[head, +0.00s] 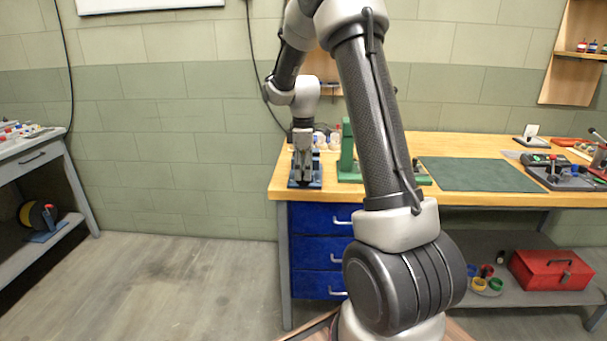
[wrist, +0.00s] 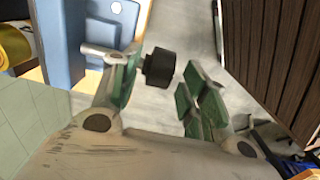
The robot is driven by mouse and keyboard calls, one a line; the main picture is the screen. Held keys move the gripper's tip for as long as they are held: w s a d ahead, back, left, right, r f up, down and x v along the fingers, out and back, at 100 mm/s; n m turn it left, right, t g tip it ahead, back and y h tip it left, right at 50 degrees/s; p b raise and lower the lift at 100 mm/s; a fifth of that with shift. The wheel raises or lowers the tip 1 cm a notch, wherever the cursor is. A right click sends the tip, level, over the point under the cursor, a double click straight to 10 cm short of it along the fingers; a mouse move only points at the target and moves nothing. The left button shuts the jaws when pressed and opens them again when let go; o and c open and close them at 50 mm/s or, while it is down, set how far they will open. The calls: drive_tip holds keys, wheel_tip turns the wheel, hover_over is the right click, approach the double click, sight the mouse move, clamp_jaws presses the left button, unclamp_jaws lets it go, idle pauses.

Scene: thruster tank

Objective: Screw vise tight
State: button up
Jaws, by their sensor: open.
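The vise (head: 316,183) is at the left end of the wooden bench, with its blue base showing; my gripper hides much of the rest. My gripper (wrist: 150,75) is open, with green pads on both fingers. In the head view my gripper (head: 303,150) points down at the vise.
A green stand (head: 347,150) and small bottles are just right of the vise. A green mat (head: 478,174) lies mid-bench. Blue drawers (head: 318,254) are below. A red toolbox (head: 552,270) sits on the lower shelf. The floor to the left is clear.

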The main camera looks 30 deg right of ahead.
drive_tip(key=shift+f, duration=0.8)
drive_tip(key=c, duration=0.9)
drive_tip(key=shift+o, duration=0.2)
drive_tip(key=shift+s+y, duration=0.15)
drive_tip(key=shift+y, duration=0.25)
drive_tip(key=shift+s+d+f+t+y, duration=0.1)
drive_tip(key=shift+d+t+y, duration=0.05)
drive_tip(key=shift+t+y, duration=0.4)
drive_tip(key=shift+s+d+f+t+y, duration=0.1)
drive_tip(key=shift+d+t+y, duration=0.05)
drive_tip(key=shift+t+y, duration=0.35)
drive_tip(key=t+y, duration=0.2)
drive_tip(key=y, duration=0.1)
drive_tip(key=shift+s+d+f, duration=0.15)
drive_tip(key=shift+d, duration=0.1)
drive_tip(key=t+y, duration=0.1)
drive_tip(key=y, duration=0.2)
drive_tip(key=shift+s+d+f+t, duration=0.1)
drive_tip(key=shift+f+t, duration=0.15)
drive_tip(key=shift+t, duration=0.1)
drive_tip(key=shift+s+f+t+y, duration=0.1)
drive_tip(key=shift+f+t+y, duration=0.15)
drive_tip(key=shift+t+y, duration=0.8)
